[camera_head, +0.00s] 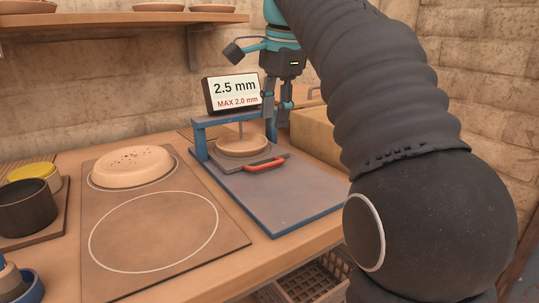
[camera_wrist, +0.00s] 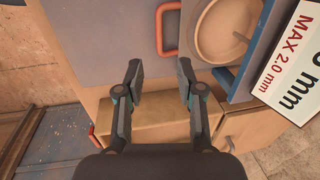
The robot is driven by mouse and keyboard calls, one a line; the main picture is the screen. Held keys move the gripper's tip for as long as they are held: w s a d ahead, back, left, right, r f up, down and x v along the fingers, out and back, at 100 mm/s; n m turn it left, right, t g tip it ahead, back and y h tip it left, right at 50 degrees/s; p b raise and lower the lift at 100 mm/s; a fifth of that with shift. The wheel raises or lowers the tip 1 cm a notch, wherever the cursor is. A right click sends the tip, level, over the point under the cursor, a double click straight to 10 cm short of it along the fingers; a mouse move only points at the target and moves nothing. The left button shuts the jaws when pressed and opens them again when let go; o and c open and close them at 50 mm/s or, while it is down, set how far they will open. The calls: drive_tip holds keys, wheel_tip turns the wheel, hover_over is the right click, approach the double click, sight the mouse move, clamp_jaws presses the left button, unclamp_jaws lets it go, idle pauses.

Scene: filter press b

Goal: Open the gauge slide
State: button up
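The gauge slide (camera_head: 272,156) is a small flat plate under the blue gauge frame (camera_head: 200,140). A round pale disc (camera_head: 242,145) lies on it, under the thin gauge rod. Its orange-red handle (camera_head: 265,163) faces the front of the blue-edged base board. In the wrist view the handle (camera_wrist: 160,28) shows above my fingertips, beside the slide with the disc (camera_wrist: 222,30). My gripper (camera_head: 278,117) is open and empty, behind and right of the handle, near the frame's right post. In the wrist view its fingers (camera_wrist: 160,72) stand apart with nothing between them.
A display (camera_head: 234,92) reading "2.5 mm, MAX 2.0 mm" stands over the frame, close to my gripper. A tan box (camera_head: 316,133) is right of it. A brown board (camera_head: 100,240) with a pale disc and ring is left. The base board's front (camera_head: 275,200) is clear.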

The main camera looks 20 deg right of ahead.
sight(270, 165)
drive_tip(key=f, duration=0.3)
drive_tip(key=w+f, duration=0.1)
drive_tip(key=f, duration=0.2)
drive_tip(key=f+b, duration=0.1)
drive_tip(key=f, duration=0.3)
drive_tip(key=shift+w+a+f, duration=0.1)
drive_tip(key=shift+w+a, duration=0.15)
drive_tip(key=shift+w, duration=0.05)
clamp_jaws()
